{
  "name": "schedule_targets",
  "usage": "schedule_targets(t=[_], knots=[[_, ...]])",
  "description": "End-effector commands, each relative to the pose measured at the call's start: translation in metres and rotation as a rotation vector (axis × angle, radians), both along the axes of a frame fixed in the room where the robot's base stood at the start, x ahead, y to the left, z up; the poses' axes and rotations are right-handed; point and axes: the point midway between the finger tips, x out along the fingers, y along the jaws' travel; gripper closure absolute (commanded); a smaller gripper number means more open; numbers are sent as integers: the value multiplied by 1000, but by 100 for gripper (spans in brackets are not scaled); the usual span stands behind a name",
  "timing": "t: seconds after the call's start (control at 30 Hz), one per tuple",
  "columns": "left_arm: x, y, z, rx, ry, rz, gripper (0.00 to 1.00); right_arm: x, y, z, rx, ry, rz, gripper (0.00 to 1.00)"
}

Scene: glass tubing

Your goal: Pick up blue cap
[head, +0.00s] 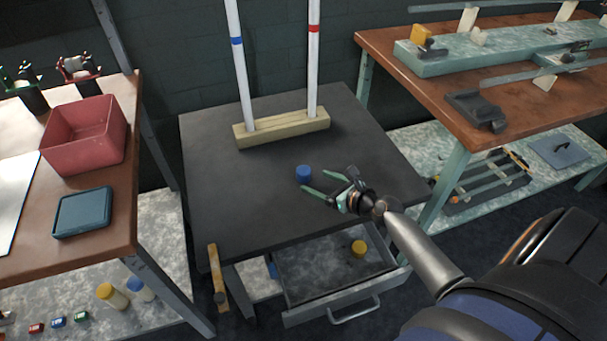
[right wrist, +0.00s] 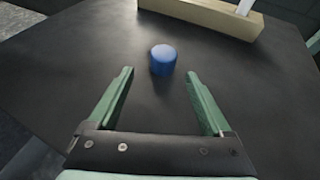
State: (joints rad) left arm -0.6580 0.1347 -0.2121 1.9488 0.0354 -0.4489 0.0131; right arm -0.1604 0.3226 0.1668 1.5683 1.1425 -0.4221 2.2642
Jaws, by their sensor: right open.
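The blue cap (head: 304,174) stands upright on the dark table (head: 220,180), in front of the wooden tube stand. In the right wrist view the blue cap (right wrist: 163,59) lies just ahead of the fingertips, centred between them but beyond their ends. My right gripper (head: 322,182) is open and empty, with its green fingers pointing toward the cap from the right. The right wrist view shows both fingers (right wrist: 158,72) spread apart, not touching the cap. My left gripper is in neither view.
A wooden stand (head: 285,127) holds two white tubes with a blue and a red band. A wooden bench with a red bin (head: 85,135) stands left. The tabletop around the cap is clear.

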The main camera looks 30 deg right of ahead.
Motion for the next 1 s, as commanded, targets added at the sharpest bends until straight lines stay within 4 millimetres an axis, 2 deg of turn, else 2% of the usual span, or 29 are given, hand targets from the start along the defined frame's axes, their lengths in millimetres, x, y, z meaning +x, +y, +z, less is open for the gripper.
schedule_targets(t=[0.13, 0.4, 0.73, 1.0], knots=[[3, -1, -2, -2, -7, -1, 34, 10, 0, -5, -3, -1, 0, 17], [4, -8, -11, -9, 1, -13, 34, 44, 2, -18, -2, -1, 0, 17], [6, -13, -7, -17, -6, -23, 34, 50, 3, -19, -3, 0, 1, 17], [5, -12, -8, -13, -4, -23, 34, 50, 3, -19, -3, 0, 1, 47]])
